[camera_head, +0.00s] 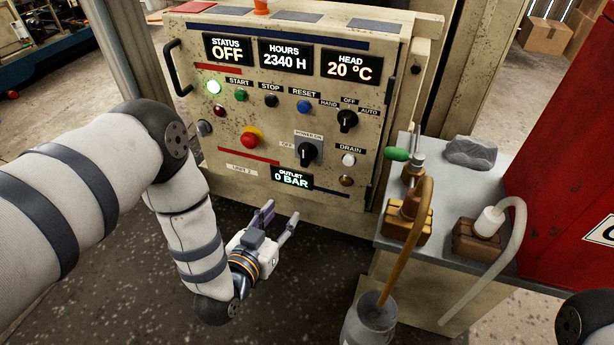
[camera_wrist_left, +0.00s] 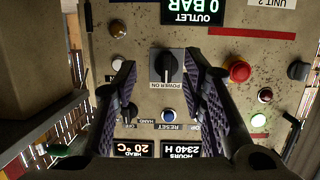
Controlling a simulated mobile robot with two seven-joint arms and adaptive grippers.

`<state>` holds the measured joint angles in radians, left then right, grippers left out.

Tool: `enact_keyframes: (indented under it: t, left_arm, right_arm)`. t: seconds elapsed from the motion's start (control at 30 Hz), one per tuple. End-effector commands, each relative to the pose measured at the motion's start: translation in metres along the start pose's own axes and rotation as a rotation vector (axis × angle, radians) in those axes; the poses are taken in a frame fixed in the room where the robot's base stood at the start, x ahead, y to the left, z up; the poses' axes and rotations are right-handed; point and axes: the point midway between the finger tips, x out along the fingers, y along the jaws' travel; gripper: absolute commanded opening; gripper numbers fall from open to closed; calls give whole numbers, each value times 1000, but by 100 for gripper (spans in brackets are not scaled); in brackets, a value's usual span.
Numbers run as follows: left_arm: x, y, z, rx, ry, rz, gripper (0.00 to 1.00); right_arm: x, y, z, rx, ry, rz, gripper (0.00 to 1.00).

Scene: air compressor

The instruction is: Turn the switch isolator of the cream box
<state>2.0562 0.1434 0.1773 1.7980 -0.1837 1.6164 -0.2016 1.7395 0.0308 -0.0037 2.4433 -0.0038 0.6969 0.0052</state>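The cream box (camera_head: 375,60) is a worn control cabinet with displays, buttons and knobs. Its switch isolator (camera_head: 307,152) is a black knob on a grey plate, with OFF marked at its left and POWER ON above. In the left wrist view the switch isolator (camera_wrist_left: 168,68) appears between the fingers, its handle looking roughly upright. My left gripper (camera_head: 280,216) is open and empty, in front of and below the panel, apart from the knob. In the left wrist view, the left gripper (camera_wrist_left: 162,75) shows both purple pads spread apart. My right gripper is out of view.
A red emergency button (camera_head: 251,137), a black HAND/OFF/AUTO knob (camera_head: 346,121) and a white DRAIN button (camera_head: 348,159) surround the isolator. The STATUS display (camera_head: 228,50) reads OFF. At the right, a grey bench (camera_head: 480,260) carries brass fittings and hoses. A bucket (camera_head: 369,325) stands before it.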

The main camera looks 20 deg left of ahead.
Motion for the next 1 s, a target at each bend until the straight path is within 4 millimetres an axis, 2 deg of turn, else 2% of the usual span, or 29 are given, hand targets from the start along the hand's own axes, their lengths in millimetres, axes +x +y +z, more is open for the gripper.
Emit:
enact_keyframes:
  t: [0.03,0.1,0.2,0.27,0.5,0.6,0.77,1.0]
  left_arm:
    - [19,-5,-6,7,102,-16,38]
    - [31,-10,-31,17,210,-31,38]
    - [44,-11,-49,21,261,-37,38]
    - [56,-12,-54,20,262,-37,38]
    - [115,-14,-67,20,257,-36,38]
    - [133,-14,-71,20,254,-36,38]
    - [147,-14,-77,20,253,-35,38]
    - [149,-14,-79,20,253,-36,38]
  right_arm:
    - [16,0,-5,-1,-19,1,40]
    - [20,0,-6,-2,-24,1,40]
    - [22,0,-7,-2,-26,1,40]
    - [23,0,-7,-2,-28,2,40]
    - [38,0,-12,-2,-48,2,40]
    - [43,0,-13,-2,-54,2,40]
    - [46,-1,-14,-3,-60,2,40]
    - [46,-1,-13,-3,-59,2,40]
